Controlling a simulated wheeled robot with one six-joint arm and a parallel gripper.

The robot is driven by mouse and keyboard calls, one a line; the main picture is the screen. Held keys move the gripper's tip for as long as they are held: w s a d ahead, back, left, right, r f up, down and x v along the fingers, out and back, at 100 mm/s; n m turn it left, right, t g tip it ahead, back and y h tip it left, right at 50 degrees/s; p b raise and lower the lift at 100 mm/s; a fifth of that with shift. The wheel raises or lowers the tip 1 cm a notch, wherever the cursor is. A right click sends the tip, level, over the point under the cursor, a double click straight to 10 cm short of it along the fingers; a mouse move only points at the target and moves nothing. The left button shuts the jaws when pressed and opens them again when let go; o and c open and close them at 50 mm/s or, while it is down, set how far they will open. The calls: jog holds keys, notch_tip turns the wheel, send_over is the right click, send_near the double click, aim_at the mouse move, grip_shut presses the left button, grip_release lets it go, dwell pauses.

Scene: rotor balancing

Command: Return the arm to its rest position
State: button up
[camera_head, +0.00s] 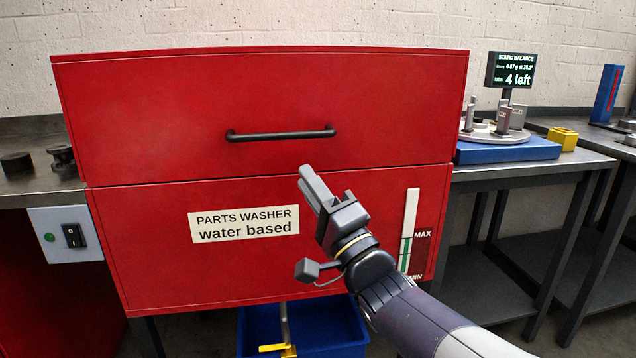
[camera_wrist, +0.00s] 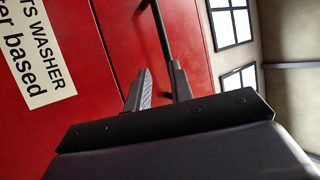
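My gripper (camera_head: 304,175) is in front of the red parts washer (camera_head: 150,270), a little below the black handle (camera_head: 281,134) on its upper part. The gripper points up and to the left, away from the rest of my arm. In the wrist view its two fingers (camera_wrist: 159,70) stand apart with a gap between them and nothing held. The handle (camera_wrist: 160,30) shows beyond the fingers in that view. The arm reaches in from the lower right of the head view. The upper part of the washer looks closed.
A blue bin (camera_head: 330,328) stands under the washer. To the right, a steel table holds a blue-based balancing stand (camera_head: 510,150), a display (camera_head: 510,70) reading "4 left" and a yellow block (camera_head: 563,138). A switch box (camera_head: 68,234) is at the left.

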aim_at(291, 156)
jog(key=shift+b+x, duration=0.5)
jog(key=shift+x, duration=2.95)
